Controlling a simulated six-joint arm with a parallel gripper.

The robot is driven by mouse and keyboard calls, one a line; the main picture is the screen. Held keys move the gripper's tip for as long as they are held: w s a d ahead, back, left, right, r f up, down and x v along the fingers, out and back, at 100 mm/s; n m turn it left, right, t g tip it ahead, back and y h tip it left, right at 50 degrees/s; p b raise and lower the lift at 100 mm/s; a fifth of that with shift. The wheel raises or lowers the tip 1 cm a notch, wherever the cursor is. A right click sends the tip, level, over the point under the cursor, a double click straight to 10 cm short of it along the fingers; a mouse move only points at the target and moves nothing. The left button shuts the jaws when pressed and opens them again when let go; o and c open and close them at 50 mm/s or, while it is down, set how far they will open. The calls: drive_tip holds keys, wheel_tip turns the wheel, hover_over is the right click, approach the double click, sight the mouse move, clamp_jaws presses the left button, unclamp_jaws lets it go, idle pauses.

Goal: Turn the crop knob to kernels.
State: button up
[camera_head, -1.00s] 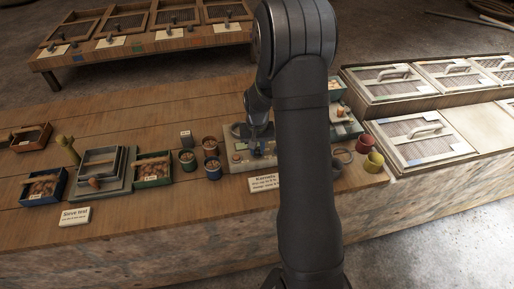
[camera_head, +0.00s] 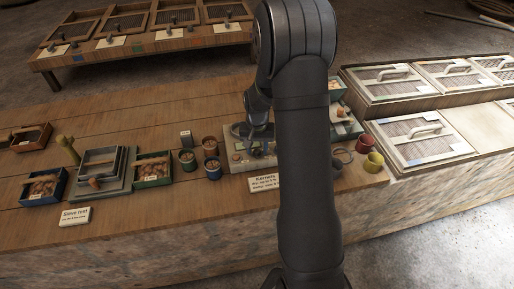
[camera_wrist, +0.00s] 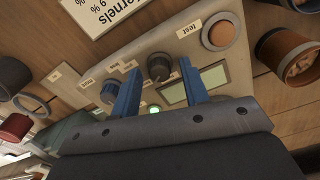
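In the wrist view, my gripper (camera_wrist: 160,67) has its two blue fingers apart over the tester panel (camera_wrist: 203,62). A dark knob (camera_wrist: 158,66) shows between the fingertips, with a gap to each finger. A second dark knob (camera_wrist: 110,91) sits left of it, partly behind the left finger, with small labels around it too blurred to read surely. I cannot tell which knob is the crop knob. A green light (camera_wrist: 154,109) is lit, and a display (camera_wrist: 194,87) is partly behind the right finger. In the head view, my arm hides much of the panel (camera_head: 237,166).
An orange button (camera_wrist: 220,33) is labelled "test". A Kernels card (camera_head: 264,182) lies in front of the panel. Several cups, such as a blue one (camera_head: 213,169), stand left of it. Red (camera_head: 366,142) and yellow (camera_head: 373,162) cups stand at the right.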

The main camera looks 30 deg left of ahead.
sight(257, 150)
wheel_tip(257, 150, up, 17)
drive_tip(key=shift+r, duration=0.2)
idle(0.6)
drive_tip(key=shift+f, duration=0.1)
wheel_tip(257, 150, down, 17)
drive_tip(key=shift+f, duration=0.2)
idle(0.7)
drive_tip(key=shift+r, duration=0.15)
